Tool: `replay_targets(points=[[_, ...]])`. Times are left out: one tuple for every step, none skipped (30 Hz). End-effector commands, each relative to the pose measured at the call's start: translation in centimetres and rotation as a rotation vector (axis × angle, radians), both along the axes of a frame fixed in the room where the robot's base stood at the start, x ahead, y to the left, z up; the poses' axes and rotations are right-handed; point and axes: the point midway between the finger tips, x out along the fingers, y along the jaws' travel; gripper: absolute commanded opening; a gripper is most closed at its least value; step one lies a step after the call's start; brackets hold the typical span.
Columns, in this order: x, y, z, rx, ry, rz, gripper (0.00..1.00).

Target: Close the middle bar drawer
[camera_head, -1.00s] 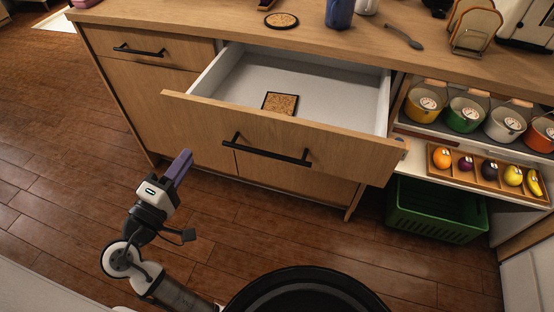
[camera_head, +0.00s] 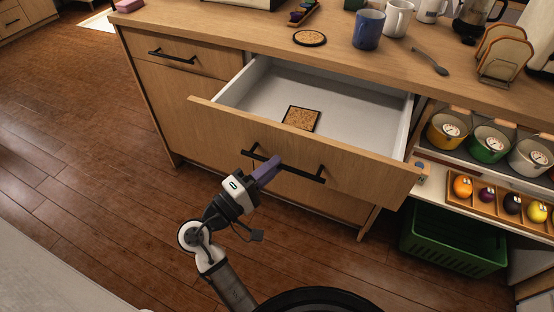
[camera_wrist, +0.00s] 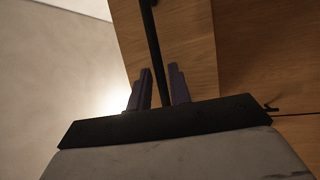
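The middle bar drawer (camera_head: 355,168) stands pulled out below the counter, its white inside open to view. A square cork coaster (camera_head: 301,118) lies in it. The drawer front has a long black bar handle (camera_head: 307,175). My gripper (camera_head: 266,169), with purple fingers, is at the left part of this handle. In the wrist view, the fingers of my gripper (camera_wrist: 161,70) stand apart, with the black handle (camera_wrist: 151,35) running between them. A narrow gap shows on each side of the bar, so the gripper is open around it.
A closed drawer (camera_head: 185,66) is at the left. The counter (camera_head: 270,32) holds mugs, a spoon and a round coaster. At the right are a shelf with pots, a tray (camera_head: 485,205) of fruit, and a green crate (camera_head: 455,245). The wooden floor at the left is clear.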

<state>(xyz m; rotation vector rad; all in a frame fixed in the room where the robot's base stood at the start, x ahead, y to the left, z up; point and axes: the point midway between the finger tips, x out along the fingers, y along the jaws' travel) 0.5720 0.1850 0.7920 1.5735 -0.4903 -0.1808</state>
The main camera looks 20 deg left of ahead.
Motion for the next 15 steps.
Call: replay_targets(points=[[0.5, -0.3, 0.2, 0.0, 0.0, -0.001, 0.2], [0.8, -0.4, 0.2, 0.001, 0.001, -0.001, 0.2], [1.1, -0.5, 0.3, 0.0, 0.001, 0.0, 0.2], [1.3, -0.6, 0.3, 0.0, 0.0, 0.0, 0.2], [1.4, -0.6, 0.3, 0.001, 0.0, 0.0, 0.2], [1.6, -0.7, 0.3, 0.001, 0.0, 0.0, 0.2], [1.7, -0.8, 0.3, 0.001, 0.0, 0.0, 0.2], [1.7, -0.8, 0.3, 0.001, 0.0, 0.0, 0.2], [1.8, -0.8, 0.3, 0.001, 0.0, 0.0, 0.2], [1.8, -0.8, 0.3, 0.001, 0.0, 0.0, 0.2], [1.8, -0.8, 0.3, 0.001, 0.0, 0.0, 0.2], [1.8, -0.8, 0.3, 0.001, 0.0, 0.0, 0.2], [1.8, -0.8, 0.3, 0.001, 0.0, 0.0, 0.2], [1.8, -0.8, 0.3, 0.001, 0.0, 0.0, 0.2], [1.8, -0.8, 0.3, 0.001, 0.0, 0.0, 0.2]])
